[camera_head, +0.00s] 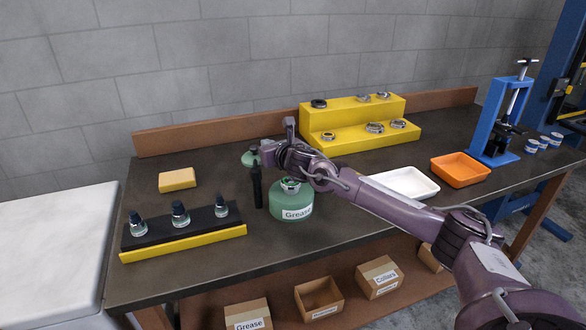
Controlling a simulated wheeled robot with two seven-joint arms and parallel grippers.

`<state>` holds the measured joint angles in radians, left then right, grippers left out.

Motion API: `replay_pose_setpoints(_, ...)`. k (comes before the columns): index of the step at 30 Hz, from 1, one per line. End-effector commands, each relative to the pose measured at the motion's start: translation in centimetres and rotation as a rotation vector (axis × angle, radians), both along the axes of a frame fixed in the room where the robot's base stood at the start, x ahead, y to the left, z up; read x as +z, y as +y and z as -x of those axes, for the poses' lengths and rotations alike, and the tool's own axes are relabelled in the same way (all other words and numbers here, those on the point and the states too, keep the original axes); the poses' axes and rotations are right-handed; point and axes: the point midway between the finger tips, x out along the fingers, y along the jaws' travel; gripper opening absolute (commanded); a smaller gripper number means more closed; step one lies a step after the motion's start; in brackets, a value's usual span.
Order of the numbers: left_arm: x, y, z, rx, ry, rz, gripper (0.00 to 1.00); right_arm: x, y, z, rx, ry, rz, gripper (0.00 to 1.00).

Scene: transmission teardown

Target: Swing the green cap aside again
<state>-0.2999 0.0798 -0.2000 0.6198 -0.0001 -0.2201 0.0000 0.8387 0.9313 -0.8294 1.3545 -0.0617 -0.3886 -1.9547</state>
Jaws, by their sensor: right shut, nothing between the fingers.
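The green grease container (291,208), with a white "Grease" label, stands upright on the dark workbench. A rounded green piece that looks like its cap (250,158) shows at the upper left of the container, off to the side of its neck and partly hidden by my right wrist. The container's neck shows a metallic ring just under my arm. My right gripper (258,204) is shut and empty, dark fingers pointing down, just left of the container and right below the cap. Whether it touches either cannot be told. My left gripper is not in view.
A black and yellow rack (184,246) with several small bottles is at the front left, a yellow block (177,180) behind it. A yellow stepped stand (352,108) with metal parts is at the back. White (408,184) and orange (460,170) trays and a blue press (500,130) are right.

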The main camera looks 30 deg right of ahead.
Motion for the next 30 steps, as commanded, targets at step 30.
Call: replay_pose_setpoints(30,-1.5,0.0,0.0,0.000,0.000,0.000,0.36,1.5,0.5,7.7,-0.001,0.000,0.000,0.00)
